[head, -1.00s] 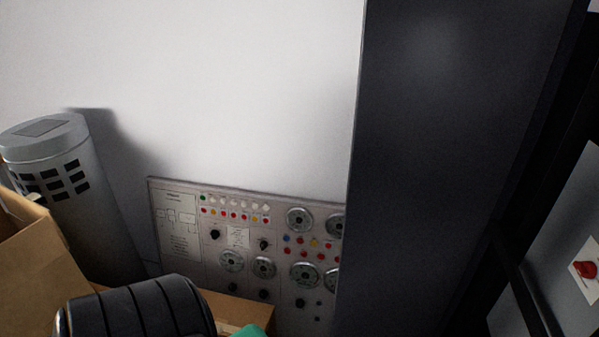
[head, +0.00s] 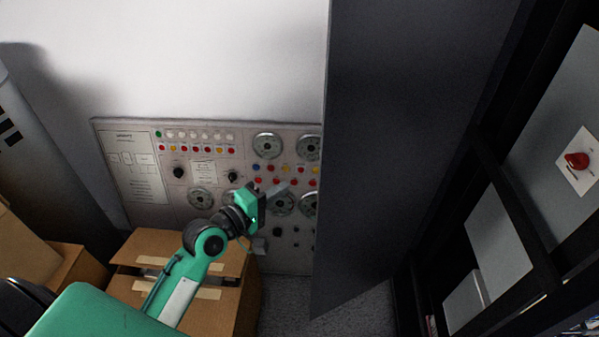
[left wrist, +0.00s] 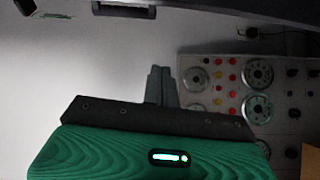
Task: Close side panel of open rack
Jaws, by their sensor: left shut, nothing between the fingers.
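The side panel (head: 410,140) is a tall dark grey sheet standing swung out from the open rack in the head view. The rack's black frame (head: 515,225) is at the right, with grey units behind it. My left gripper (head: 277,190) is at the end of the green arm, left of the panel's free edge and apart from it in the picture; its depth relative to the panel is hard to tell. In the left wrist view its two grey fingers (left wrist: 161,86) are together with nothing between them. My right gripper is not in view.
A control board (head: 140,165) with dials and coloured buttons stands against the white wall. Cardboard boxes (head: 165,245) lie below my left arm. A grey cylinder (head: 30,150) stands at the far left. Bare floor (head: 345,315) shows under the panel.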

